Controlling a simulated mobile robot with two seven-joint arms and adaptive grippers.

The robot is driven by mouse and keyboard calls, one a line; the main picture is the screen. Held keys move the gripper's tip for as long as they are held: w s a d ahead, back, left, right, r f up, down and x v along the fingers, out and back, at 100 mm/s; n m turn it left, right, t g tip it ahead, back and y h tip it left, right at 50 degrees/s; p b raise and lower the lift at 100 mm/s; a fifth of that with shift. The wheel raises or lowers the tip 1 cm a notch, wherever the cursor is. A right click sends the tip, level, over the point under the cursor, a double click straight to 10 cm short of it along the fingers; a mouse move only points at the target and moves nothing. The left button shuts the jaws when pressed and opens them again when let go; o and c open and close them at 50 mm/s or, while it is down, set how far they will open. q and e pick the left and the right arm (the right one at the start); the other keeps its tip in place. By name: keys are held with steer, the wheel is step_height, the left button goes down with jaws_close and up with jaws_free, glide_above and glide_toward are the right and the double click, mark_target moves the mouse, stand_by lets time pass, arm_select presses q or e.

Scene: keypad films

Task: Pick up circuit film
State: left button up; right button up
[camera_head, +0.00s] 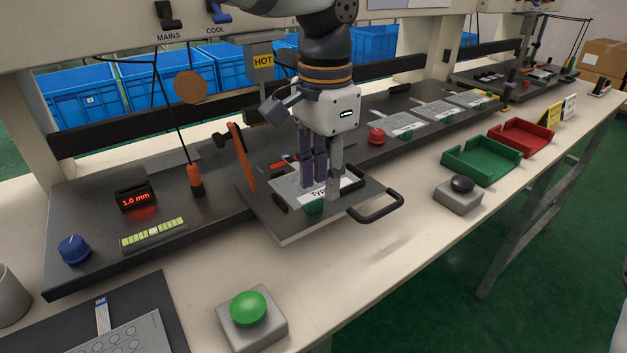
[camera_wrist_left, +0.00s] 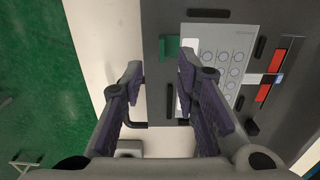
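A light grey film with printed circles (camera_wrist_left: 222,57) lies on a dark sliding plate (camera_head: 283,228) with a black handle. It carries a short tail with a blue end at its right in the left wrist view. In the head view, part of this film (camera_head: 284,186) shows beside my left gripper (camera_head: 322,190), which hides the rest. My left gripper is over the plate, fingers pointing down. In the left wrist view its fingers (camera_wrist_left: 158,75) are apart, with nothing held between them. Another film with circles and a tail (camera_head: 122,338) lies on a dark mat at lower left. My right gripper is not in view.
An orange lever (camera_head: 241,157) and an orange-handled tool on a cord (camera_head: 195,180) stand left of the plate. A green button (camera_head: 248,308), a grey box with a black button (camera_head: 459,194), a green tray (camera_head: 480,171) and a red tray (camera_head: 524,149) stand along the front.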

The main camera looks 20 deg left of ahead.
mark_target(322, 199)
arm_select(q)
step_height(322, 199, down, 3)
steer(key=shift+w+a+f, duration=0.1)
steer(key=shift+f, duration=0.1)
jaws_close()
